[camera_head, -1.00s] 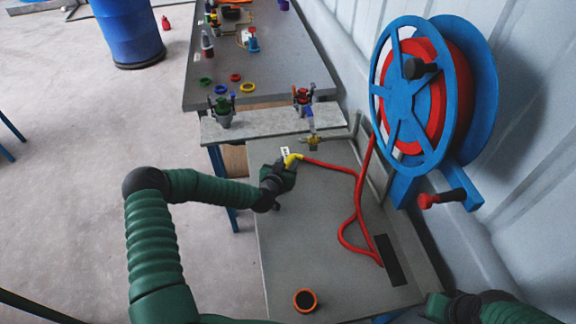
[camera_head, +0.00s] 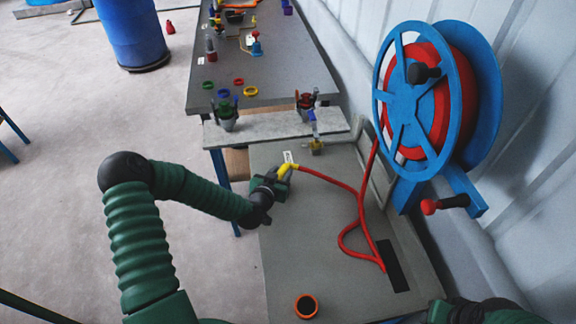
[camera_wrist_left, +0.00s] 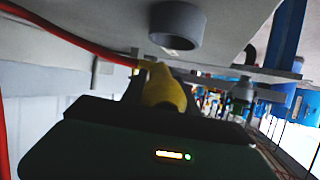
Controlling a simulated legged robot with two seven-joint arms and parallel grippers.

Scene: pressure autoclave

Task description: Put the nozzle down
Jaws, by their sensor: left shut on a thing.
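The yellow nozzle (camera_head: 286,169) sits at the end of a red hose (camera_head: 330,181), with a white tag beside it. My left gripper (camera_head: 281,181) is shut on the nozzle, over the left side of the grey work surface (camera_head: 320,245). In the left wrist view the nozzle (camera_wrist_left: 165,90) stands in the jaws, with the hose (camera_wrist_left: 75,38) leading off to the left. The fingertips are largely hidden there. I cannot tell the nozzle's height over the surface. My right gripper (camera_head: 438,311) shows only partly at the bottom edge; its fingers are not visible.
A blue reel (camera_head: 408,115) with red hose stands at the right wall. An orange-rimmed round opening (camera_head: 306,305) lies at the surface's front. A shelf (camera_head: 270,129) with clamped fittings stands behind. A grey round cup (camera_wrist_left: 177,25) shows in the left wrist view.

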